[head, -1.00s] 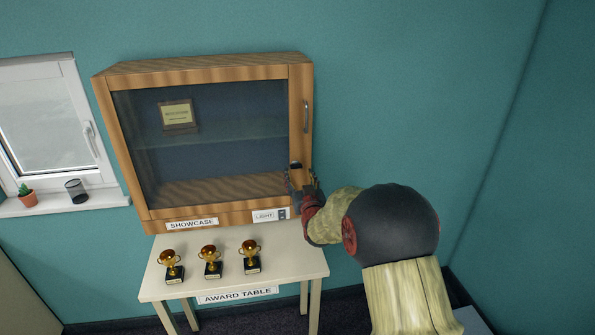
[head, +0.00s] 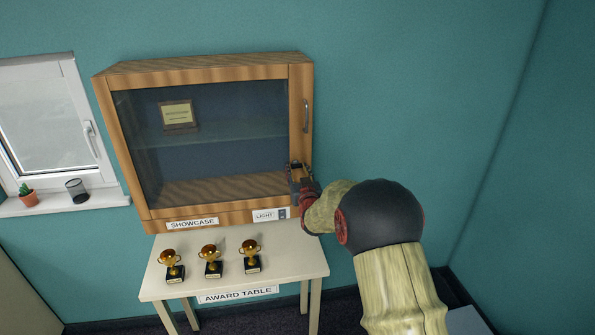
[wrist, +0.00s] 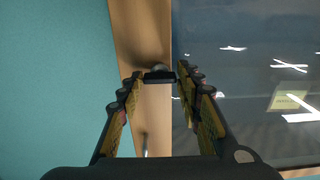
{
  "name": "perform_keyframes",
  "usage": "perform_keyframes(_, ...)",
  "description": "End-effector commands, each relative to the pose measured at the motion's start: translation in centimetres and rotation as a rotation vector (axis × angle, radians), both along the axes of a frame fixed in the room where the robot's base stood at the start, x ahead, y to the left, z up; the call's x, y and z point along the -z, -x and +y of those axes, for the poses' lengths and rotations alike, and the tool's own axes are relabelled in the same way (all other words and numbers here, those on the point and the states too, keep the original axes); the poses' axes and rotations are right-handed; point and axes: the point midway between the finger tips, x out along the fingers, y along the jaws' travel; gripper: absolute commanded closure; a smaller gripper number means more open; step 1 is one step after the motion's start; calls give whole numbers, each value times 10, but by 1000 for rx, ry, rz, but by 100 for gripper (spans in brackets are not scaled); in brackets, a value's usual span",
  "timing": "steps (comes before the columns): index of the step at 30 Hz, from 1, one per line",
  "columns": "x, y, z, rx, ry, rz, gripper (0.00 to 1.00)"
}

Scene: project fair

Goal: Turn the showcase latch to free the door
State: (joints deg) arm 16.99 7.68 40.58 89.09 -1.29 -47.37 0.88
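The wooden showcase (head: 219,72) hangs above the table with its glass door (head: 215,135) shut. The dark latch (wrist: 160,75) is on the door's wooden edge; in the wrist view it shows as a short bar lying crosswise, with a rounded part behind it. My gripper (wrist: 160,82) is at the latch, its fingers apart, one at each end of the bar. I cannot tell whether the fingertips touch it. In the head view my gripper (head: 299,170) covers most of the latch, at the door's lower right edge.
A vertical door handle (head: 306,116) is above the latch. A light switch (head: 282,214) is below it. Three trophies (head: 211,261) stand on the award table (head: 300,262). A plaque (head: 178,115) is inside the showcase. The wall to the right is clear.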

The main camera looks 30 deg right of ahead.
Motion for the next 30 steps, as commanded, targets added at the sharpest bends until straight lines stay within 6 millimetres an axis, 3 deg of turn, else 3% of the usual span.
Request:
perform_keyframes(13, 0, 0, 0, 0, 0, 0, 92)
perform_keyframes(23, 2, 0, 0, 0, -44, -14, 92)
perform_keyframes(30, 4, 0, 0, 0, -184, -55, 92)
